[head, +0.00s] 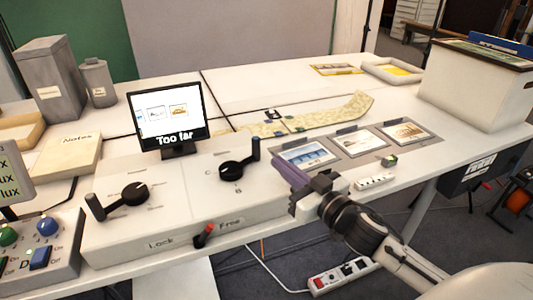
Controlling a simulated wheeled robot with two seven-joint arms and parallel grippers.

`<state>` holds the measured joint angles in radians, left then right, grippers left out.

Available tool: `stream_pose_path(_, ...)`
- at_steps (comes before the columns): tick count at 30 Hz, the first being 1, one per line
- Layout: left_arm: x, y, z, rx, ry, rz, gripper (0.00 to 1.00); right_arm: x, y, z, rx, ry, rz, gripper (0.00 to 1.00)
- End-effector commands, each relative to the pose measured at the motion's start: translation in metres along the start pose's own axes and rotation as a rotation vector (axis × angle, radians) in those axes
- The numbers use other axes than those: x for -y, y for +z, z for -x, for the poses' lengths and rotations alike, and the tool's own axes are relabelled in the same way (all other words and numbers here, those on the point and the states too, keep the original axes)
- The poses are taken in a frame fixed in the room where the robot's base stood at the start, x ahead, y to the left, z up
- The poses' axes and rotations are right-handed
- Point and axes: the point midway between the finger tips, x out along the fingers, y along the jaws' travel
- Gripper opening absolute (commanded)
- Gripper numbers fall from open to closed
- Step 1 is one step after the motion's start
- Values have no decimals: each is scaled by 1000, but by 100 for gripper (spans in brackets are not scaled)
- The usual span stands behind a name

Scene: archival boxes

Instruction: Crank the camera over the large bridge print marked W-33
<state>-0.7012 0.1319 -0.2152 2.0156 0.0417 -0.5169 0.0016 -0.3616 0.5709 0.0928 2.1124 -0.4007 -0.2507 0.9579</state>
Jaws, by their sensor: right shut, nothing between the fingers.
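A console (180,225) on the white table carries a left crank (133,194) and a right crank (236,171). A red-tipped lever (203,236) on its front edge leans towards the "Free" label. A monitor (168,116) behind it reads "Too far" under small pictures of prints. To the right lie a bluish print (305,156), a middle print (352,143) and a brownish print (404,132). I cannot read a W-33 mark. My right gripper (286,170) is shut and empty, over the console's right end and apart from the right crank. My left gripper is out of view.
A patterned strip (345,112) lies behind the prints. A large white box (468,88) stands at the back right. Grey containers (50,82) and a "Notes" book (66,158) are at the left. A button box (45,250) sits at front left. A power strip (345,274) lies below.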

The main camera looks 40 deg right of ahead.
Motion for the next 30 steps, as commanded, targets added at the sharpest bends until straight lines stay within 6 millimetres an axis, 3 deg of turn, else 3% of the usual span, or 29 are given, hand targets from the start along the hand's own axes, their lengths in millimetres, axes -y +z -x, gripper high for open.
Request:
stream_pose_path(6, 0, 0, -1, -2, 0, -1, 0, 0, 0, -39, -1, 1, 2, 0)
stream_pose_path(12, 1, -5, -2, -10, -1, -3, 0, 0, 1, -59, 1, 1, 1, 0)
stream_pose_path(30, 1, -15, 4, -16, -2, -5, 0, -3, -3, -73, 1, 4, -4, 0)
